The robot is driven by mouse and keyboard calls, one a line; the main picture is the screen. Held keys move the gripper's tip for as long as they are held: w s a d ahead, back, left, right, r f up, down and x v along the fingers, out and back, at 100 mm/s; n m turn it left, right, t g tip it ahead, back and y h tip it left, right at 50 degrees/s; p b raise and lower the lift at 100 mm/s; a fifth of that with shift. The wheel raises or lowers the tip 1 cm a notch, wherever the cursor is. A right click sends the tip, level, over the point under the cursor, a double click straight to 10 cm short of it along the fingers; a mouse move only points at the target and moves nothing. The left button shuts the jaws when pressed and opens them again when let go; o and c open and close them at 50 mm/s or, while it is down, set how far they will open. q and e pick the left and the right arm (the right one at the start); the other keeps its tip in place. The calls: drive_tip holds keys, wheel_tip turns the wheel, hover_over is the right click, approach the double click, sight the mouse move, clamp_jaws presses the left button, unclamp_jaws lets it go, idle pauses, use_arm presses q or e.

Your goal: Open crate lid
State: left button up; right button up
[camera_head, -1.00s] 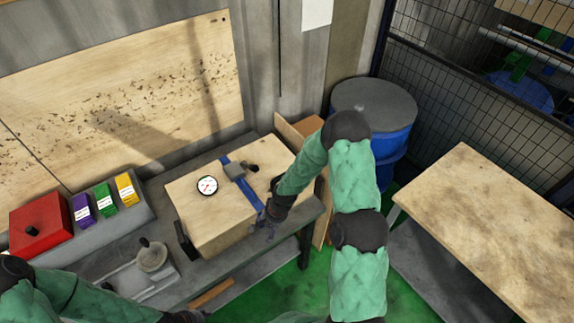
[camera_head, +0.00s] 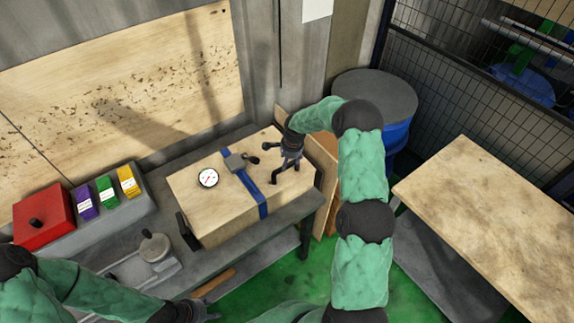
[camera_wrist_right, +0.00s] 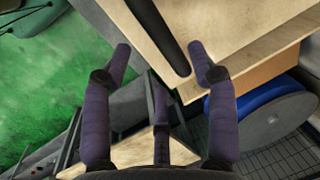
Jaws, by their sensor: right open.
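The crate (camera_head: 215,215) is a pale wooden box with a closed flat lid (camera_head: 205,200), standing on the grey bench. A blue strap (camera_head: 252,190) crosses the lid, with a grey buckle (camera_head: 235,162) and a dark lever beside it. A round white gauge (camera_head: 208,178) sits on the lid. My right gripper (camera_head: 281,165) is open and empty, over the right part of the lid; contact cannot be told. In the right wrist view, its fingers (camera_wrist_right: 160,48) are spread near a dark bar (camera_wrist_right: 162,35) on a wooden face. My left gripper (camera_head: 210,309) is low at the bottom edge, its fingers unclear.
A red box (camera_head: 43,214) and purple, green and yellow boxes stand left on the bench. A blue barrel (camera_head: 398,132) is behind my right arm, and also in the wrist view (camera_wrist_right: 262,112). A wooden table (camera_head: 490,220) stands right. Green floor (camera_head: 290,270) lies between.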

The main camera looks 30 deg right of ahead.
drive_tip(key=shift+w+f+p, duration=0.2)
drive_tip(key=shift+w+f, duration=0.05)
drive_tip(key=shift+f, duration=0.9)
drive_tip(key=shift+w+f+p, duration=0.15)
drive_tip(key=shift+w+f, duration=0.1)
drive_tip(key=shift+f, duration=0.9)
clamp_jaws()
